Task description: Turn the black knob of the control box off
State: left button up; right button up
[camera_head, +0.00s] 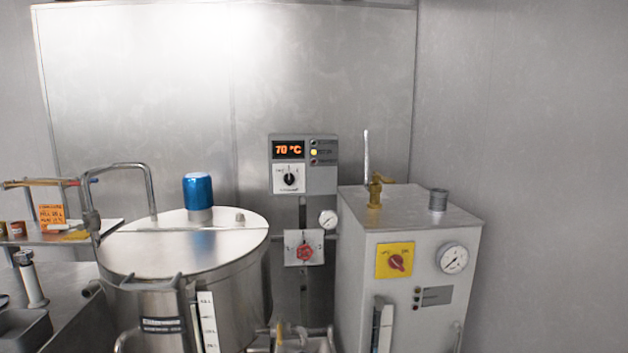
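The control box (322,181) is a grey panel fixed at the back wall, in the middle of the head view. Its display (288,150) reads 70 °C in orange. The black knob (290,180) sits below the display on a white plate, with its pointer close to upright. The small print around the knob is too fine to read. To the right of the display are small indicator lamps, one of them lit yellow (314,152). Neither of my grippers can be made out in the head view.
A large steel vat (185,245) with a blue cap (198,190) stands left of the box. A grey cabinet (408,260) with a red knob on yellow (396,262) stands right. A red valve (305,252) is below the box. The space before the box looks clear.

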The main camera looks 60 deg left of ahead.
aim_at(288, 179)
jog(key=u, duration=0.2)
jog(key=i, duration=0.85)
jog(key=u, duration=0.4)
